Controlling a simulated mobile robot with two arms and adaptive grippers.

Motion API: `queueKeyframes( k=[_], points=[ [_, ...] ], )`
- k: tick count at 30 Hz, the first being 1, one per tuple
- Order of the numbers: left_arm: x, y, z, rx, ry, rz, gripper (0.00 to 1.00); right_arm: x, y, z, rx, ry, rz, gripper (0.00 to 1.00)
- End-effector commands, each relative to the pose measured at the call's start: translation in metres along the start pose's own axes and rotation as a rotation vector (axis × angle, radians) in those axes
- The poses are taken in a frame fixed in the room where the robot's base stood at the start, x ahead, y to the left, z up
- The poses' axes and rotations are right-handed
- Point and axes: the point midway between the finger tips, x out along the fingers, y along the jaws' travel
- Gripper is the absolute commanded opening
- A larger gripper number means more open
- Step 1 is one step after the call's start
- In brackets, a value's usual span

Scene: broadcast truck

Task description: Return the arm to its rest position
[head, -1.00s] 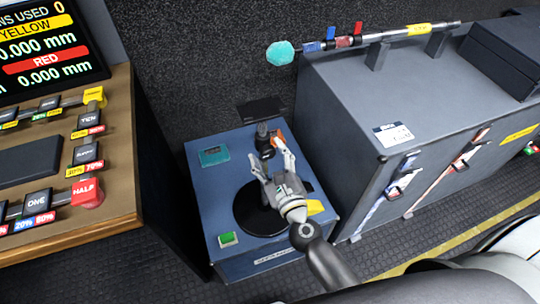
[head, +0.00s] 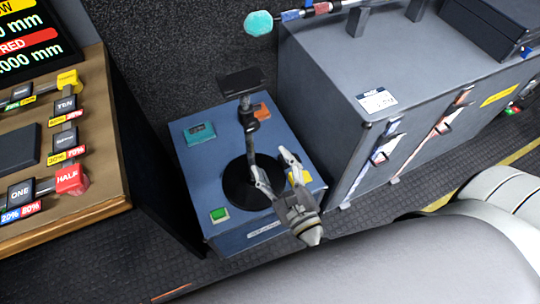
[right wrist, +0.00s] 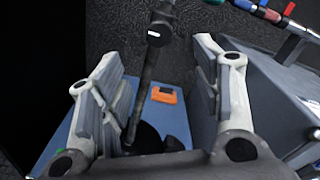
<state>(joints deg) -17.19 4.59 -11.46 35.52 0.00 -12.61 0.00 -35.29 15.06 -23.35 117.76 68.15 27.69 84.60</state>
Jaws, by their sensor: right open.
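My right gripper (head: 275,170) is open and empty in the head view, above the front right part of a blue box (head: 190,165). A dark post (head: 248,135) with a flat black top plate (head: 242,82) stands on a black round base (head: 240,190) on that box. In the right wrist view the two fingers (right wrist: 165,110) stand wide apart. The post (right wrist: 150,70) shows between them and beyond, and nothing is gripped. Whether the left finger touches the post cannot be told. My left gripper is not in view.
The blue box also bears an orange block (head: 261,111), a teal device (head: 199,132) and a green button (head: 219,214). A grey cabinet (head: 350,70) stands close on the right. A wooden console (head: 95,150) with labelled blocks is on the left. Dark floor lies in front.

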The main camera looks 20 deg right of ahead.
Motion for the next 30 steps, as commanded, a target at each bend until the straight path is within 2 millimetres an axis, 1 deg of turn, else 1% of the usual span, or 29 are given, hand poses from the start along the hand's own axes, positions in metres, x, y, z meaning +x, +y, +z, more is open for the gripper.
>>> queueKeyframes(
  k=[15, 17, 19, 20, 23, 26, 27, 29, 30],
  points=[
    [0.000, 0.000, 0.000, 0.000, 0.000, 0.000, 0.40, 0.000, 0.000, 0.000, -0.002, 0.000, 0.001, 0.58],
    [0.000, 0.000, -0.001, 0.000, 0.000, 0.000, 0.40, 0.000, 0.002, -0.003, -0.019, 0.003, 0.006, 0.58],
    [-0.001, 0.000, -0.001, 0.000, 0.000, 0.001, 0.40, 0.001, 0.009, -0.012, -0.080, 0.010, 0.025, 0.58],
    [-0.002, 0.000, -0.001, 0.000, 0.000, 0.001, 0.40, 0.001, 0.013, -0.018, -0.124, 0.015, 0.039, 0.58],
    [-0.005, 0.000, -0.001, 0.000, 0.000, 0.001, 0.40, 0.002, 0.035, -0.052, -0.343, 0.038, 0.112, 0.58],
    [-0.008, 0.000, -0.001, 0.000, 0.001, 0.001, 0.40, -0.003, 0.064, -0.100, -0.634, 0.061, 0.230, 0.58],
    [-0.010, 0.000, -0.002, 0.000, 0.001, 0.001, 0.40, -0.008, 0.075, -0.122, -0.753, 0.067, 0.286, 0.58],
    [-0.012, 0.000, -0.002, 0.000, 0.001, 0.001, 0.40, -0.016, 0.091, -0.154, -0.925, 0.073, 0.375, 0.58],
    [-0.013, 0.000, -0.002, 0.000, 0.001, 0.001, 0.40, -0.024, 0.101, -0.176, -1.036, 0.073, 0.440, 0.58]
  ],
)
